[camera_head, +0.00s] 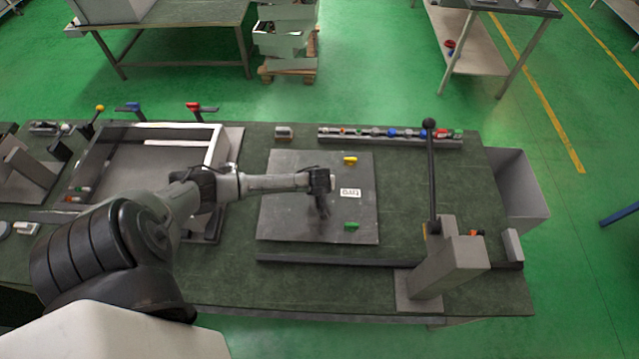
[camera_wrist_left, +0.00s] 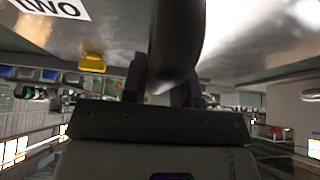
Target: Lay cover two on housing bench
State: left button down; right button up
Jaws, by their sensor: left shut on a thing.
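Cover two (camera_head: 285,215) is a flat grey metal plate over the middle of the green-topped bench (camera_head: 480,190). It bears a white label (camera_head: 350,193) and a yellow and a green clip; the label reads TWO in the left wrist view (camera_wrist_left: 55,8). My left gripper (camera_head: 320,205) is above the plate's middle. In the left wrist view its fingers (camera_wrist_left: 165,85) are shut on the cover's dark curved handle (camera_wrist_left: 175,45). I cannot tell whether the plate touches the bench or hangs slightly above it. My right gripper is not in view.
An open metal housing box (camera_head: 215,150) stands left of the plate. A rail of coloured parts (camera_head: 390,140) lies behind. A lever press (camera_head: 445,262) stands at right, with a grey bin (camera_head: 522,190) beyond. A dark bar (camera_head: 330,261) runs in front of the plate.

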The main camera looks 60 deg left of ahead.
pick_arm(q)
jog(key=shift+w, duration=0.1)
jog(key=c, duration=1.3)
grip_release()
jog(key=shift+f, duration=0.1)
jog(key=o, duration=0.4)
jog(key=p+v, duration=0.1)
jog(key=v, duration=1)
jog(key=shift+d+r, duration=0.1)
jog(key=shift+r, duration=0.15)
jog(key=s+d+f+m+h, duration=0.1)
jog(key=s+d+m+h, duration=0.2)
jog(key=d, duration=0.4)
jog(key=s+d+m, duration=0.4)
jog(key=s+d, duration=0.2)
jog(key=d, duration=0.2)
jog(key=shift+s+d+r+m+h, duration=0.35)
jog(key=shift+s+d+r+m, duration=0.45)
jog(key=shift+s+d+m, duration=0.5)
jog(key=shift+s+d+r+m+h, duration=0.4)
jog(key=shift+s+d+r+m, duration=0.45)
jog(key=shift+s+d, duration=0.75)
jog(key=shift+s+d+r+m+h, duration=0.35)
jog(key=shift+s+d+r+m, duration=0.35)
jog(key=shift+s+d+m, duration=0.75)
